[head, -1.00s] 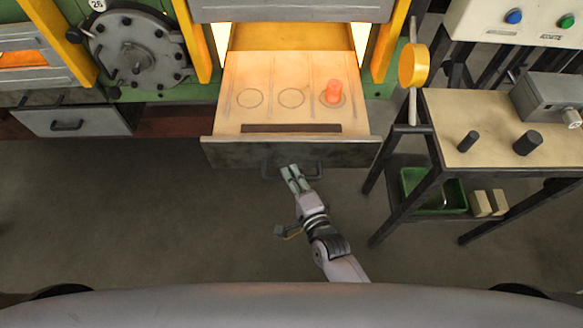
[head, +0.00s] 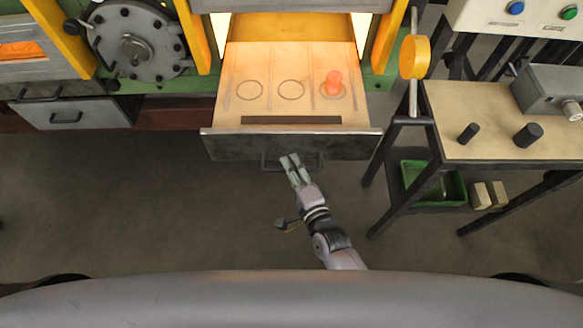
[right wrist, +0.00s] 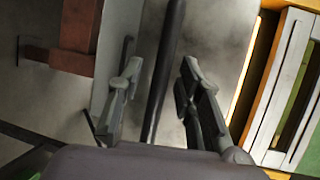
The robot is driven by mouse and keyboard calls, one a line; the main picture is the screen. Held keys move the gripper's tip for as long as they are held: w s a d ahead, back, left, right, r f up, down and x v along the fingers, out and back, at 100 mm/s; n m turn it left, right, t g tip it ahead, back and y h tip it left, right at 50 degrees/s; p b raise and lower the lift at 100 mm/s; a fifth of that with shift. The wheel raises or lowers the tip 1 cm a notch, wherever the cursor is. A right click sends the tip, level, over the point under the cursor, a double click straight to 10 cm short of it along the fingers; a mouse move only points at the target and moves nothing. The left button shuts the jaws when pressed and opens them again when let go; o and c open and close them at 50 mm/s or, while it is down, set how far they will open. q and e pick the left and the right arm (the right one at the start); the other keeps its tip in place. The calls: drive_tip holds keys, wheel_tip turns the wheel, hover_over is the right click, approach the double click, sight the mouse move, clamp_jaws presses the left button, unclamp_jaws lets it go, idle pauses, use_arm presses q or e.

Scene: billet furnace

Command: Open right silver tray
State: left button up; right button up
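The right silver tray (head: 225,146) is pulled out of the furnace as a drawer, with a dark metal front and a pale top marked with circles. A glowing orange-red billet (head: 334,84) stands in its right circle. My right gripper (head: 290,156) is at the handle (head: 317,163) on the tray's front. In the right wrist view the dark handle bar (right wrist: 167,70) runs between the two fingers (right wrist: 158,88), with visible gaps on both sides, so the gripper is open around it. My left gripper is not in view.
A work table (head: 470,150) with dark cylinders stands to the right, with a green bin (head: 440,187) on its lower shelf. A second, closed grey drawer (head: 70,112) and a round hatch (head: 135,45) are on the left. The floor before the tray is clear.

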drive_tip(key=v, duration=1.1)
drive_tip(key=shift+s, duration=0.4)
drive_tip(key=shift+d, duration=0.15)
drive_tip(key=s+d+f+n+g+h+b, duration=0.1)
drive_tip(key=s+d+f+n+g, duration=0.25)
drive_tip(key=f, duration=0.95)
drive_tip(key=s+d+f+n+g+h, duration=0.25)
drive_tip(key=d+f+n, duration=0.2)
drive_tip(key=f, duration=0.75)
drive_tip(key=s+d+f+n+g+h, duration=0.1)
drive_tip(key=s+d+f+n+g, duration=0.2)
drive_tip(key=s+f, duration=0.5)
drive_tip(key=s+d+f+n+g+h+b, duration=0.1)
drive_tip(key=s+d+f+n+g, duration=0.3)
drive_tip(key=s, duration=0.8)
drive_tip(key=d+f+n, duration=0.2)
drive_tip(key=d+f, duration=0.1)
drive_tip(key=f, duration=0.1)
drive_tip(key=shift+d+g+h, duration=0.3)
drive_tip(key=shift+d+h, duration=0.05)
drive_tip(key=shift+d, duration=0.05)
